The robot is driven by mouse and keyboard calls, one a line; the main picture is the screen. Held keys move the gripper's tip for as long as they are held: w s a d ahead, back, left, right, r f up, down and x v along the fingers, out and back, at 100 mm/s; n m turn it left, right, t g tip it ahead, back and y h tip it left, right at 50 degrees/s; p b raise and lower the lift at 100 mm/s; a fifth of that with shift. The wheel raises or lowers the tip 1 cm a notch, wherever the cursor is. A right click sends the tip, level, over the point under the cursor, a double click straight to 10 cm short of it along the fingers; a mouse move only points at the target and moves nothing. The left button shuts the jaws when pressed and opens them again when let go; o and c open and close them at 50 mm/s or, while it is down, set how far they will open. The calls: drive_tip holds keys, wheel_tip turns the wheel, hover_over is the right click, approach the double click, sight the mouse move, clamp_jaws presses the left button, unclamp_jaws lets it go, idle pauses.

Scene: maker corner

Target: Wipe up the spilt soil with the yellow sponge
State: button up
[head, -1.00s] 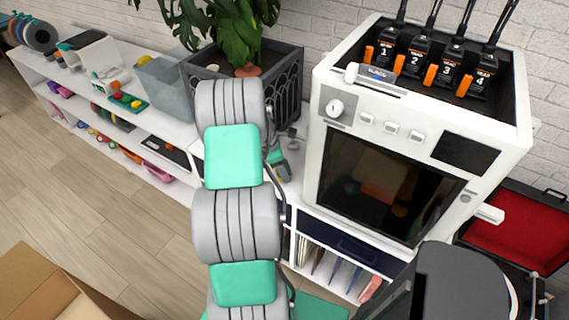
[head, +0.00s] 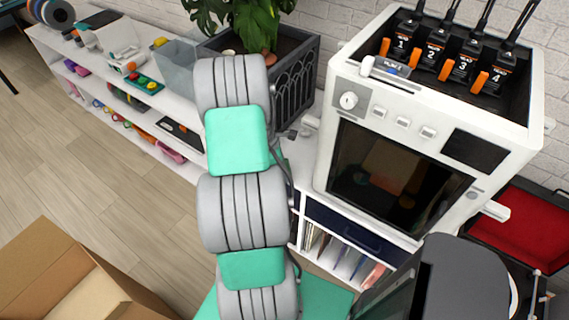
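My arm rises through the middle of the head view and hides part of the shelf top beside the planter (head: 292,92). My gripper cannot be made out; the arm's upper links cover that area. A small yellow item (head: 160,42) shows at the rear of the shelf, by a grey translucent bin (head: 176,68); I cannot tell whether it is the sponge. No spilt soil can be made out on the visible surfaces. Dark soil shows inside the planter, under a leafy plant (head: 250,20).
A white oven-like machine (head: 348,100) stands right of the arm, with several numbered black units on top. A low white shelf (head: 190,137) runs along the wall. An open cardboard box (head: 45,262) is at lower left, and an open red-lined case (head: 520,225) at right.

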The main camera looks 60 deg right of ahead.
drive_tip(key=shift+a+f, duration=0.15)
wheel_tip(320, 180, up, 6)
drive_tip(key=p, duration=0.4)
drive_tip(key=shift+p, duration=0.35)
wheel_tip(320, 180, up, 2)
drive_tip(key=shift+r+p, duration=0.2)
drive_tip(key=shift+p, duration=0.75)
drive_tip(key=shift+r, duration=0.4)
drive_tip(key=shift+w, duration=0.1)
